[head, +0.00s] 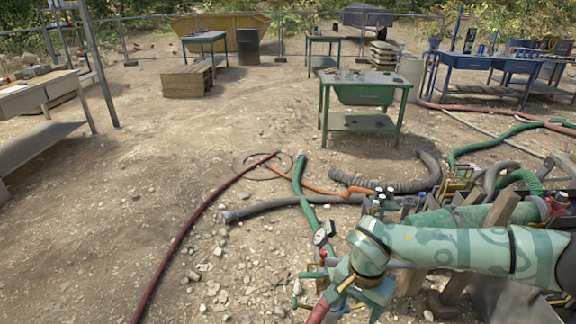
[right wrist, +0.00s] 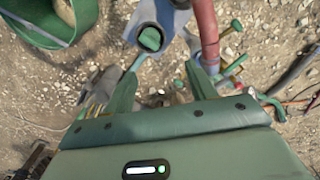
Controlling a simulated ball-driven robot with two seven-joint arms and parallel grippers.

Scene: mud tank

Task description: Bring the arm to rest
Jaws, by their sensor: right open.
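My right arm (head: 455,248) comes in from the right edge of the head view, its patterned green links reaching to the lower middle. It hangs over a cluster of pipe fittings with a pressure gauge (head: 321,237). In the right wrist view my right gripper (right wrist: 162,72) is open, its two green fingers apart, with nothing seen held between them. Past the fingertips are a grey pipe fitting with a green centre (right wrist: 150,38) and a red hose (right wrist: 207,30). I cannot tell whether the fingers touch the fittings. My left gripper is not in view.
Green and grey hoses (head: 405,184) crowd the ground beyond my arm. A dark red hose (head: 200,215) runs across the dirt on the left. A green workbench (head: 362,122) stands behind. The gravelly ground at left is mostly free.

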